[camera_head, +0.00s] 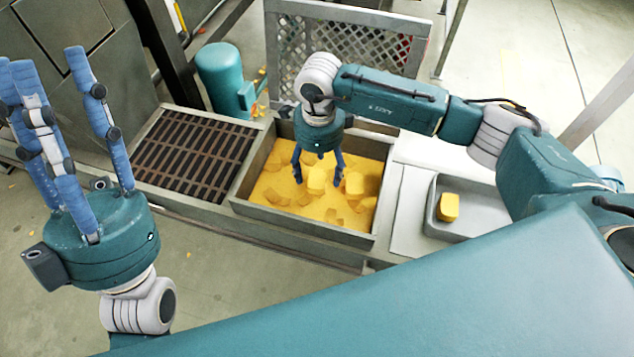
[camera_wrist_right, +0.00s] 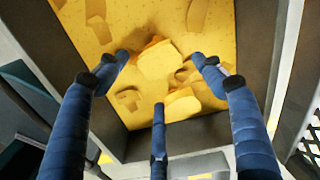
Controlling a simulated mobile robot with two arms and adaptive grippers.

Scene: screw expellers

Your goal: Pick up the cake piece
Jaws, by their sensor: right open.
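Several yellow cake pieces lie in a grey bin (camera_head: 300,221) full of yellow crumbs. One blocky cake piece (camera_head: 317,180) sits below and between the fingers of my right gripper (camera_head: 318,165). In the right wrist view the same cake piece (camera_wrist_right: 160,60) shows between the blue fingertips of the open right gripper (camera_wrist_right: 159,78), with no clear contact. More pieces lie around it, one of them a larger chunk (camera_head: 355,183) to its right. My left gripper (camera_head: 48,85) is open and empty, fingers pointing up, at the far left.
A grey tray (camera_head: 470,233) on the right holds one yellow piece (camera_head: 448,207). A brown slatted grate (camera_head: 195,157) lies left of the bin. A mesh panel (camera_head: 345,40) stands behind it, and a teal cylinder (camera_head: 222,75) stands back left. The bin's walls surround my right fingers.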

